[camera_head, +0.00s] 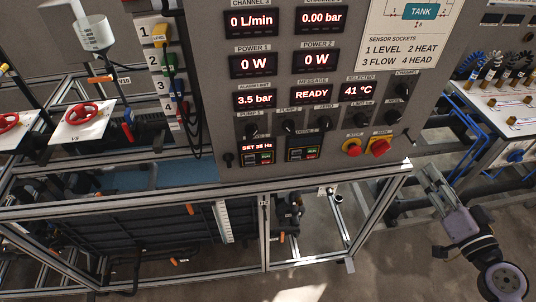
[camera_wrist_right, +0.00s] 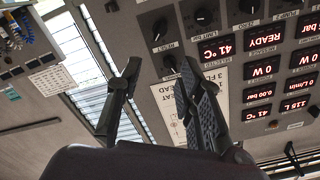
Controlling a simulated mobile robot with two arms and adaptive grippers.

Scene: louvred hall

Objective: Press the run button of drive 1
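Drive 1 (camera_head: 256,153) is the left of two small drive units low on the grey control panel. Its display reads SET 35 Hz in red. Small coloured buttons sit below the display, too small to tell which is run. Drive 2 (camera_head: 303,149) is beside it on the right. My right gripper (camera_head: 433,174) is to the right of the panel and clear of it, well away from drive 1. In the wrist view its two fingers (camera_wrist_right: 158,68) are spread with nothing between them. Drive 1 cannot be made out in the wrist view. My left gripper is not in view.
A yellow-and-red stop button (camera_head: 351,148) and a red main switch (camera_head: 380,147) are right of the drives. Several black knobs sit above them. An aluminium frame rail (camera_head: 330,181) runs below the panel. A side bench (camera_head: 505,110) with blue tubes stands at right.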

